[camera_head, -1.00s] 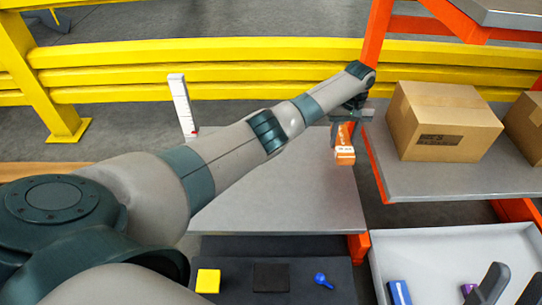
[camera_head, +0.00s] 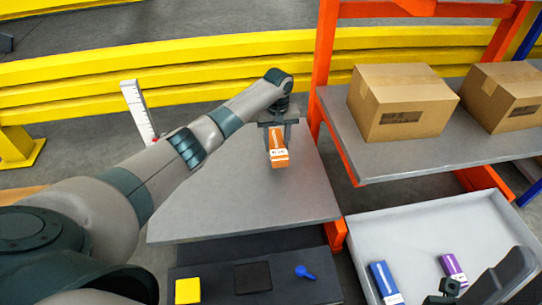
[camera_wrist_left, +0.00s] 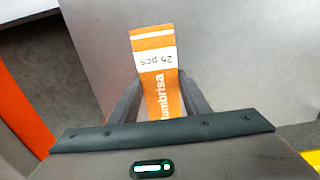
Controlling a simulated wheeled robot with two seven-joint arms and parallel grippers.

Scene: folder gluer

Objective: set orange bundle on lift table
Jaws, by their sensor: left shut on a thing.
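The orange bundle (camera_head: 277,148) has a white band and hangs upright between the fingers of my left gripper (camera_head: 279,124). In the left wrist view the bundle (camera_wrist_left: 157,75) sits between both fingers, with its label text showing. The lift table (camera_head: 215,205) is the grey flat top below it. The bundle is over the far right part of that top; I cannot tell whether its lower end touches. Dark parts at the lower right of the head view look like my right gripper (camera_head: 478,288), cut off by the frame edge.
An orange-framed shelf (camera_head: 400,165) with cardboard boxes (camera_head: 403,103) stands right of the table. A white tray (camera_head: 420,225) below holds a blue bundle (camera_head: 385,282) and a purple one (camera_head: 453,268). A white ruled post (camera_head: 138,112) stands at the table's left. Yellow rails run behind.

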